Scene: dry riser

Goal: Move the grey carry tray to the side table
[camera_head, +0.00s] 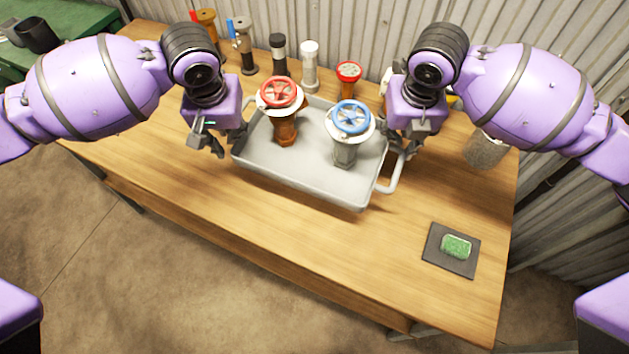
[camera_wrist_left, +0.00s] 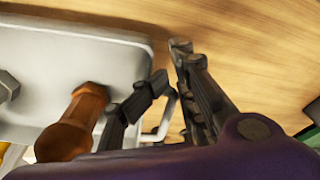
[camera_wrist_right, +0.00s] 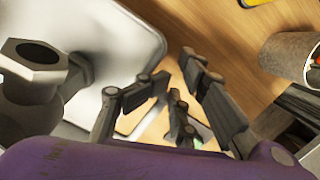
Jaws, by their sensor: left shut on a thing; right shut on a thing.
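The grey carry tray (camera_head: 300,180) is over the wooden table, with its handles at the left and right ends. It holds an orange valve with a red handwheel (camera_head: 280,93) and a grey valve with a blue handwheel (camera_head: 351,118), both upright. My left gripper (camera_head: 220,148) is shut on the left handle (camera_wrist_left: 168,118), and my right gripper (camera_head: 405,150) is shut on the right handle (camera_head: 394,178). Both grippers partly hide the handles. I cannot tell whether the tray touches the table. A green table (camera_head: 85,18) stands at the upper left; I cannot tell whether it is the side table.
Several fittings, including a red-topped one (camera_head: 348,72) and a white one (camera_head: 310,68), stand behind the tray. A grey cylindrical container (camera_head: 485,150) is at the right. A green sponge (camera_head: 457,246) lies on a dark mat (camera_head: 437,254) at front right. The front left tabletop is clear.

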